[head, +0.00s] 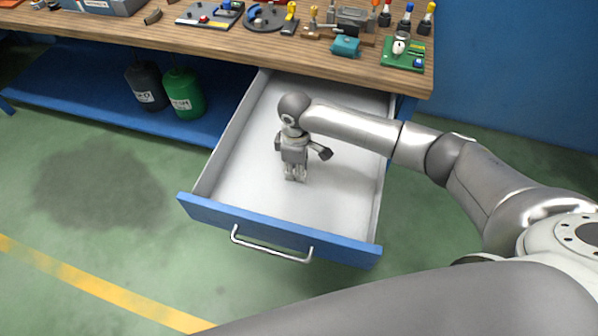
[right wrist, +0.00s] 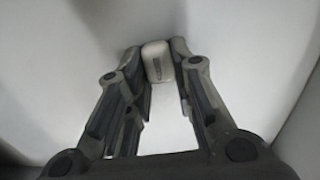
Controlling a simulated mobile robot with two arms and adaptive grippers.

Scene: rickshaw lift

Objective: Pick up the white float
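The white float (right wrist: 157,62) shows in the right wrist view as a small pale block with a grey mark. It sits between the fingertips of my right gripper (right wrist: 159,72), with no clear gap on either side, so the gripper looks shut on it. In the head view my right gripper (head: 295,174) points down into the open drawer (head: 240,178). There the float is mostly hidden by the fingers. I cannot tell whether it still rests on the drawer floor. My left gripper is not in view.
The drawer has pale side walls, a blue front and a metal handle (head: 270,249). The wooden bench top (head: 210,42) above it carries several tools and parts. A black bottle (head: 147,86) and a green bottle (head: 184,93) stand on the blue lower shelf. The rest of the drawer looks empty.

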